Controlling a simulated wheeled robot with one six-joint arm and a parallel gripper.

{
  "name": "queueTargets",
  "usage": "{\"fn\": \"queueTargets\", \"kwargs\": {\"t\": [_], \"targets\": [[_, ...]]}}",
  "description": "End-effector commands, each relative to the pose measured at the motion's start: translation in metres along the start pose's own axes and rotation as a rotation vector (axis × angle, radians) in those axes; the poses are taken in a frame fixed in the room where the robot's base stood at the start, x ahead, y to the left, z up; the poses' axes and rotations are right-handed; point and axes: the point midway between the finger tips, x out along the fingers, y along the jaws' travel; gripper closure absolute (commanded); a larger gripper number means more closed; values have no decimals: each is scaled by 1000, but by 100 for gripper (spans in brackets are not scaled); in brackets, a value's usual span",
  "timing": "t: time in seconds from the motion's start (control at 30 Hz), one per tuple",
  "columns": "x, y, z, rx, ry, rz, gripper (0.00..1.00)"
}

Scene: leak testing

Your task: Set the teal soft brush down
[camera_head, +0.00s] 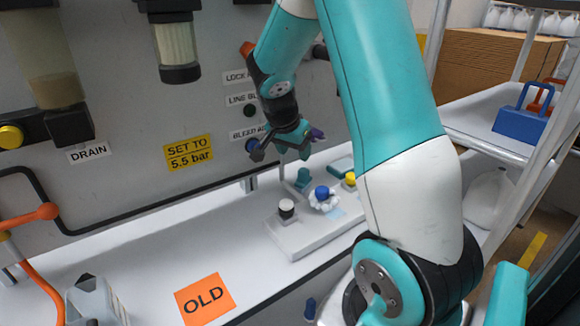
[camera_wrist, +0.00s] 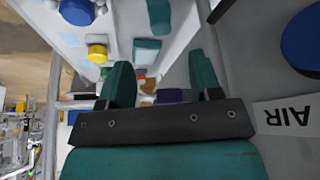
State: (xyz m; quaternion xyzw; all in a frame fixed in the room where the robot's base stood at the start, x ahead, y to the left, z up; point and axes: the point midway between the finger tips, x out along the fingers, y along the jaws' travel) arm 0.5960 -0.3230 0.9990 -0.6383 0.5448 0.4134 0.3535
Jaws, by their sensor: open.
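My gripper (camera_head: 283,150) is open and empty, in front of the grey panel and above the white tray (camera_head: 312,241). Its two teal fingers (camera_wrist: 163,78) stand apart in the wrist view, with nothing between their tips. A small upright teal piece (camera_head: 303,177), which looks like the soft brush, is on the tray below my gripper, apart from it. It seems to be the teal shape (camera_wrist: 158,15) at the top of the wrist view. A flatter teal block (camera_head: 341,167) lies further back; I cannot be certain which one is the brush.

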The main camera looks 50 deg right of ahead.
Motion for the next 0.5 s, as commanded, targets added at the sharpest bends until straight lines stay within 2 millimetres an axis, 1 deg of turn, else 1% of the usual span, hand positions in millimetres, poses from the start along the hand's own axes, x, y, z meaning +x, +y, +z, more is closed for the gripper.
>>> {"fn": "queueTargets", "kwargs": {"t": [0.13, 0.17, 0.23, 0.27, 0.3, 0.37, 0.4, 0.47, 0.5], "targets": [[-7, -1, 4, -19, -8, -8, 42], [-12, -3, 9, -43, -17, -19, 42], [-30, -11, 32, -148, -57, -67, 42], [-42, -14, 47, -218, -82, -97, 42], [-61, -17, 71, -332, -121, -146, 42], [-93, -17, 114, -542, -185, -234, 42], [-117, -11, 145, -698, -229, -298, 42], [-149, 5, 190, -934, -285, -396, 42], [-170, 19, 216, -1090, -317, -462, 42]]}}
